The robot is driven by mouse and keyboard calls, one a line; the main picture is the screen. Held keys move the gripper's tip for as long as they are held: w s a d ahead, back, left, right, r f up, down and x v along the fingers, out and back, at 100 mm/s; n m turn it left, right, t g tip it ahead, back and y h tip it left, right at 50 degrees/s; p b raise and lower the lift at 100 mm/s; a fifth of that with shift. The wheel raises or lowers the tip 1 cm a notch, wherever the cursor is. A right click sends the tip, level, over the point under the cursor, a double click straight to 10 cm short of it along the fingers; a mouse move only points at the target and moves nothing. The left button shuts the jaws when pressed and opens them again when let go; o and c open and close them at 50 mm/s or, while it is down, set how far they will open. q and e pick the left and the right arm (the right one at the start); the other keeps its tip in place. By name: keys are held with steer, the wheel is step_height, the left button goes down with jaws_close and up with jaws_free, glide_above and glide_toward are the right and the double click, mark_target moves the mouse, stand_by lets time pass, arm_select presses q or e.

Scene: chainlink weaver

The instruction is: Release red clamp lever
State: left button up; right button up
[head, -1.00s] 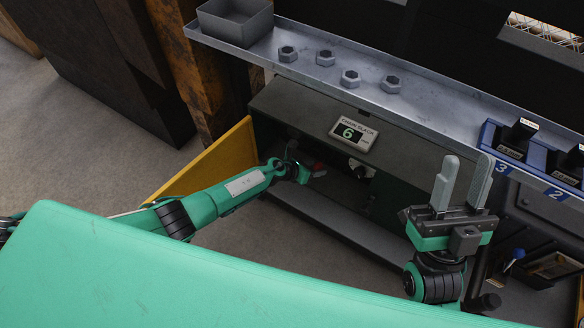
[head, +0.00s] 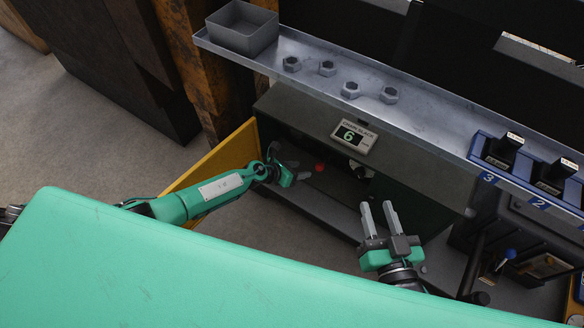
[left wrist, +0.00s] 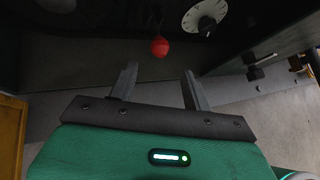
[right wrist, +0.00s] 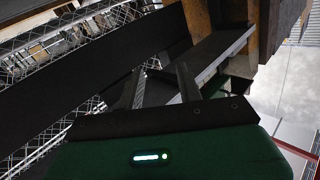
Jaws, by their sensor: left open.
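The red ball knob of the clamp lever (head: 319,167) shows inside the open dark cabinet below the metal shelf. In the left wrist view the red knob (left wrist: 159,46) is just beyond the fingertips, centred between them; its shaft is lost in the dark. My left gripper (head: 295,172) reaches into the cabinet, to the left of the knob. Its fingers (left wrist: 158,75) are apart with nothing between them. My right gripper (head: 378,205) points up in front of the cabinet's right side, open and empty, far from the lever.
A white dial (left wrist: 205,16) sits right of the knob. A display (head: 353,136) reading 6 is on the cabinet top. The yellow door (head: 225,157) stands open beside my left arm. The shelf (head: 335,65) holds several nuts and a grey bin (head: 242,28). Blue numbered holders (head: 483,165) are at right.

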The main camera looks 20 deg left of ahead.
arm_select(q)
steer(key=shift+p+v, duration=0.45)
steer(key=shift+v, duration=1.05)
arm_select(e)
steer(key=shift+s+a+f+g, duration=0.1)
steer(key=shift+s+f+g, duration=0.35)
steer(key=shift+f, duration=0.25)
steer(key=shift+s+a+f+g, duration=0.1)
steer(key=shift+s+f+g, duration=0.3)
steer(key=shift+f+g, duration=0.25)
steer(key=shift+s+a+f+g, duration=0.1)
steer(key=shift+s+f+g, duration=0.3)
steer(key=shift+f, duration=0.4)
